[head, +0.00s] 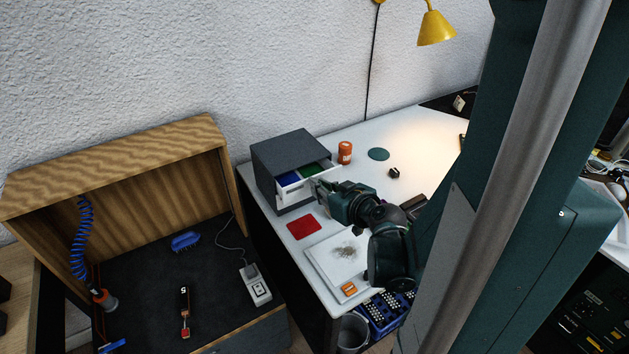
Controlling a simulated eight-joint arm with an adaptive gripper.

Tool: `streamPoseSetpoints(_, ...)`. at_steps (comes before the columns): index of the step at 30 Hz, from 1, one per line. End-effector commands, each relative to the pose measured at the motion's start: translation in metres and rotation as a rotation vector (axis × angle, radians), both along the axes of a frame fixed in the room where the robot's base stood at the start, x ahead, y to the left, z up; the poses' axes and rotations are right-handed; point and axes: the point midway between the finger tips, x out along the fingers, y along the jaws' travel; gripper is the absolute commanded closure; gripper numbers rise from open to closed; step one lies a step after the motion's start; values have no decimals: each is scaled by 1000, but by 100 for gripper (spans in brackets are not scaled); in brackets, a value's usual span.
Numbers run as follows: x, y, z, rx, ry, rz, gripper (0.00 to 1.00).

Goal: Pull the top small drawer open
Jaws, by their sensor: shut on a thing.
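A dark grey drawer cabinet (287,153) stands on the white worktop near its left end. Its top small drawer (292,187) is pulled partly out toward the front. Blue and green contents show inside the drawer. My gripper (317,187) is at the right part of the drawer's white front, shut on the drawer's handle. The fingers and my wrist hide the handle and part of the drawer front.
An orange jar (345,152), a green disc (379,154) and a small black object (394,173) stand right of the cabinet. A red cloth (304,227) and a white tray (322,268) lie in front. A wooden-backed bench (120,165) is at left.

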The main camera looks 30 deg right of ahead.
Motion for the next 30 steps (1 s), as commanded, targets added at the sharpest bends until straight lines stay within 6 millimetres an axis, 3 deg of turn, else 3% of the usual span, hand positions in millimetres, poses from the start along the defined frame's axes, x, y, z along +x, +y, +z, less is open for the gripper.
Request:
streamPoseSetpoints(6,-30,-2,0,0,0,-4,100)
streamPoseSetpoints(18,-72,-1,0,-1,-1,-4,100)
streamPoseSetpoints(30,-79,0,0,0,-1,-1,100)
